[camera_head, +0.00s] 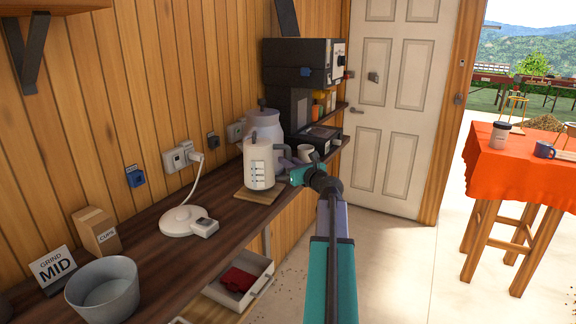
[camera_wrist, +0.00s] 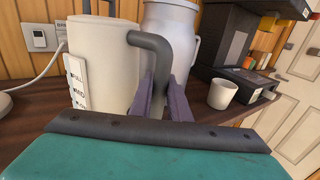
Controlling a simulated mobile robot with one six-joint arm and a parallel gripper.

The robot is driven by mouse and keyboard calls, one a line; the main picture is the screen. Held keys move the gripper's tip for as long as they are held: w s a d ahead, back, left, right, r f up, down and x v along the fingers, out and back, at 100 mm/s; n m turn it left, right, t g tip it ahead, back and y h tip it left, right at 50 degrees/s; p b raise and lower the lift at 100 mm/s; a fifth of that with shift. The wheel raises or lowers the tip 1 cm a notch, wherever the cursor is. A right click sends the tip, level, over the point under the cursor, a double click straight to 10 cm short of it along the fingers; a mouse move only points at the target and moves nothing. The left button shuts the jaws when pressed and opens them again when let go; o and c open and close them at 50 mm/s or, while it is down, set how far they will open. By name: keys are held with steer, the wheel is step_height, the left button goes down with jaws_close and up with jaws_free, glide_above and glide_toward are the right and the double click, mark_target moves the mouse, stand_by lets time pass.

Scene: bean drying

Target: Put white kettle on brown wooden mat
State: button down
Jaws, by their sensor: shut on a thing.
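The white kettle (camera_head: 259,165) is upright at the wooden mat (camera_head: 244,197) on the shelf in the head view. Its base overlaps the mat; I cannot tell whether it touches or hangs slightly above. My gripper (camera_head: 289,173) comes from the right and is at the kettle's handle side. In the wrist view, the kettle (camera_wrist: 108,62) fills the left middle, with level markings on its side. The purple fingers of my gripper (camera_wrist: 163,100) are shut on its dark grey handle (camera_wrist: 154,46). The mat cannot be made out in the wrist view.
A large grey jug (camera_head: 264,125) stands close behind the kettle. A white cup (camera_head: 305,153) and a black coffee machine (camera_head: 300,85) are further along. A white charging base (camera_head: 181,221) with a cable lies to the left. A metal bucket (camera_head: 103,290) is near the front.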

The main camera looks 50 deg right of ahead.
steer(key=shift+f, duration=0.75)
steer(key=c, duration=1.7)
jaws_free()
steer(key=shift+f, duration=0.1)
steer(key=shift+o, duration=0.2)
steer(key=b+v, duration=0.2)
steer(key=v, duration=1)
steer(key=shift+b, duration=0.35)
steer(key=shift+a, duration=0.1)
